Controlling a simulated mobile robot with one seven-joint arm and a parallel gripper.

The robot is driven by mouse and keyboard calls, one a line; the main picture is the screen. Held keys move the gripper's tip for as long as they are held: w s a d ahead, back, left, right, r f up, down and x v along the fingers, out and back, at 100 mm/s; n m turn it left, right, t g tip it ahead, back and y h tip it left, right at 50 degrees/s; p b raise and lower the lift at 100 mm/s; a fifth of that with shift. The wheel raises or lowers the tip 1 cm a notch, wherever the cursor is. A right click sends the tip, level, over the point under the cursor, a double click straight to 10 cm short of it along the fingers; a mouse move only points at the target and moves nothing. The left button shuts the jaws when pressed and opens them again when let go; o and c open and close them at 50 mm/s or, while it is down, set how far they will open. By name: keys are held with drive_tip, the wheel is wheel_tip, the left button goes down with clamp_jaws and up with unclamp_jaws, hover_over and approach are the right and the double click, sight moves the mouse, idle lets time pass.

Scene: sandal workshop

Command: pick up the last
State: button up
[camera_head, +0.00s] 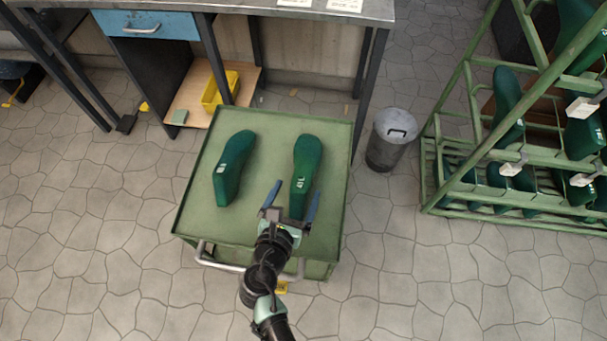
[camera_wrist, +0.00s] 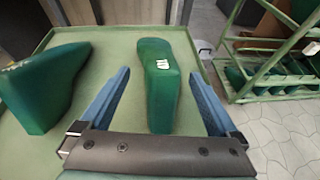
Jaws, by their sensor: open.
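Two dark green shoe lasts lie on the green cart top (camera_head: 262,228). The right last (camera_head: 306,165) has a white label and points away from me. The left last (camera_head: 234,165) lies apart from it, also labelled. My gripper (camera_head: 291,201) is open, with blue fingers on either side of the near end of the right last. In the wrist view, the right last (camera_wrist: 160,88) stands between the open fingertips, with a gap on each side. The left last (camera_wrist: 42,85) is outside the left finger.
A green rack (camera_head: 437,150) with several more lasts stands at the right. A grey metal bin (camera_head: 388,145) is beside the cart. A workbench (camera_head: 262,8) with a blue drawer stands behind it, with a yellow crate (camera_head: 212,92) below.

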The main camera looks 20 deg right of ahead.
sight(300, 182)
drive_tip(key=shift+b+x, duration=0.8)
drive_tip(key=shift+x, duration=1.55)
drive_tip(key=shift+a, duration=0.1)
drive_tip(key=shift+c, duration=0.2)
